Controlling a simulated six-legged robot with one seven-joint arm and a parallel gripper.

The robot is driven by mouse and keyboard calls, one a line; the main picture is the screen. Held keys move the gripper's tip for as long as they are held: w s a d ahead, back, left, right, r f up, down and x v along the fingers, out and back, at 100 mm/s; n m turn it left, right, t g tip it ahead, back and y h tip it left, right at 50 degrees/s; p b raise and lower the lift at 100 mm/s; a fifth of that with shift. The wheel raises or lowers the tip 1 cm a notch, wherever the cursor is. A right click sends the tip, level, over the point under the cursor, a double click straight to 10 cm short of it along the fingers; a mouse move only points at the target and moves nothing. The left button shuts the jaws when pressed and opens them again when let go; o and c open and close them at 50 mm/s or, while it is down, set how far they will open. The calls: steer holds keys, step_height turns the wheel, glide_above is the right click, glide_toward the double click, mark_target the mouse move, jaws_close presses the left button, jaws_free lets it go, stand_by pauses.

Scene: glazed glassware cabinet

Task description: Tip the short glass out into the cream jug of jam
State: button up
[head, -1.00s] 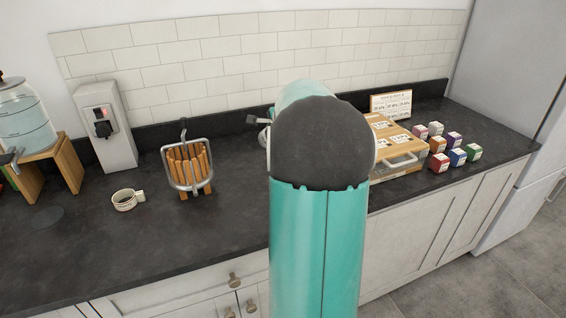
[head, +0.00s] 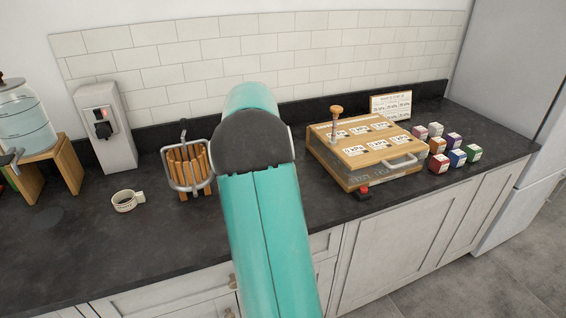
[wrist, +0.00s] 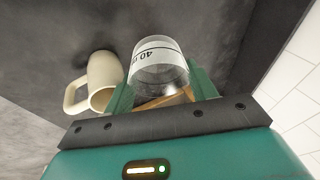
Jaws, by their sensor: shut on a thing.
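In the wrist view my gripper (wrist: 163,90) is shut on a clear short glass (wrist: 160,56) with a white printed band. The band's "40" marking reads upside down in this view. Left of the glass is a plain cream jug (wrist: 104,70) with a loop handle and its opening towards the bottom of the picture. The glass and the jug look apart. The jug's contents are not clear to see. In the head view my arm hides my gripper and the glass. I cannot make out that plain jug there.
A glass dispenser (head: 25,122) and grey wall unit (head: 105,127) are farther left. A wooden case (head: 350,172), red button (head: 363,192) and several coloured cubes (head: 438,162) are right.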

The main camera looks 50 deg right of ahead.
steer(key=shift+w+f+g, duration=0.3)
steer(key=shift+w+f, duration=0.1)
steer(key=shift+f, duration=0.2)
steer(key=shift+w+d+f+n+g, duration=0.1)
steer(key=shift+w+f+n+g, duration=0.15)
steer(key=shift+w+g, duration=0.65)
steer(key=shift+w+f+n+g, duration=0.15)
steer(key=shift+w+f+g, duration=0.05)
steer(key=shift+w+g, duration=0.65)
steer(key=shift+r, duration=2.55)
steer(key=shift+s, duration=0.2)
